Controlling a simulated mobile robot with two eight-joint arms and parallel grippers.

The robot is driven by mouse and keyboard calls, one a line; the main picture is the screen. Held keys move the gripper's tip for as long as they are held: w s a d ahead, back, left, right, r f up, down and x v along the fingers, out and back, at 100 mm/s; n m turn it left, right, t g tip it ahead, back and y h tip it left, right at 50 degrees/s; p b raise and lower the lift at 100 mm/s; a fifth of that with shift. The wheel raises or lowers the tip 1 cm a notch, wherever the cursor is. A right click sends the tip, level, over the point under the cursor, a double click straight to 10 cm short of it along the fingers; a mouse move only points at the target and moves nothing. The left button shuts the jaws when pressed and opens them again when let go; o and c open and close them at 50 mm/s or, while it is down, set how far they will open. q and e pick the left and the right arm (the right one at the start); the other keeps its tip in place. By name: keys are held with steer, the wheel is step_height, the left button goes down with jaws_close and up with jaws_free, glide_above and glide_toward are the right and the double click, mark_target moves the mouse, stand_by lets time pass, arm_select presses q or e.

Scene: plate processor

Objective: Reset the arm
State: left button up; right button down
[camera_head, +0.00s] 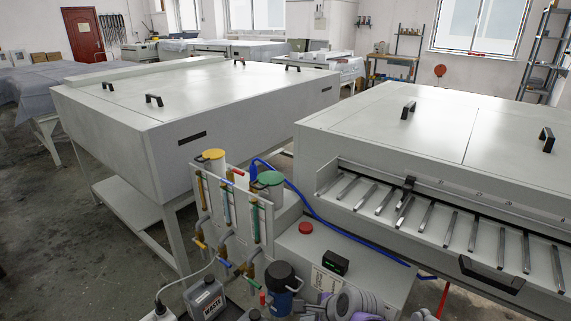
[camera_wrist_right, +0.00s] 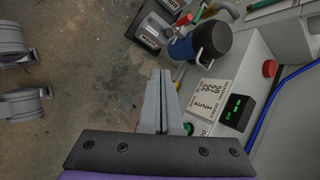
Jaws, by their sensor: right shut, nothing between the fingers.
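My right gripper (camera_wrist_right: 161,76) is shut in the right wrist view, its two grey fingers side by side with nothing between them. In the head view it shows only in part, with my grey and purple wrist, at the bottom edge (camera_head: 311,308). It is in front of the processor's control box (camera_head: 298,252), apart from the blue and black canister (camera_head: 280,279) beside it. My left gripper is in neither view.
The small green display (camera_head: 335,262) and red button (camera_head: 306,228) sit on the control box close by. Pipes and valves (camera_head: 228,205) stand to the left, with a grey labelled jug (camera_head: 205,298). The processor (camera_head: 430,130) fills the right. Bare floor (camera_head: 100,265) lies at left.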

steer(key=s+d+f+n+h, duration=0.1)
steer(key=s+d+n, duration=0.3)
steer(key=s+n, duration=0.3)
steer(key=s+d+f+n+h, duration=0.1)
steer(key=s+d+n+h, duration=0.1)
steer(key=s+d+n, duration=0.5)
steer(key=s+d+n+h, duration=0.1)
steer(key=s+n, duration=0.4)
steer(key=s, duration=0.5)
arm_select(q)
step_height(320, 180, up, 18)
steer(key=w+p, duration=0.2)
steer(key=p, duration=1.4)
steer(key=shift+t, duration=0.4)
arm_select(e)
step_height(320, 180, up, 18)
steer(key=w, duration=0.2)
steer(key=shift+w+d+f, duration=0.15)
steer(key=shift+w+f, duration=0.05)
steer(key=shift+f, duration=0.05)
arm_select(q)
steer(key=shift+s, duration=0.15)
arm_select(e)
steer(key=shift+s, duration=0.15)
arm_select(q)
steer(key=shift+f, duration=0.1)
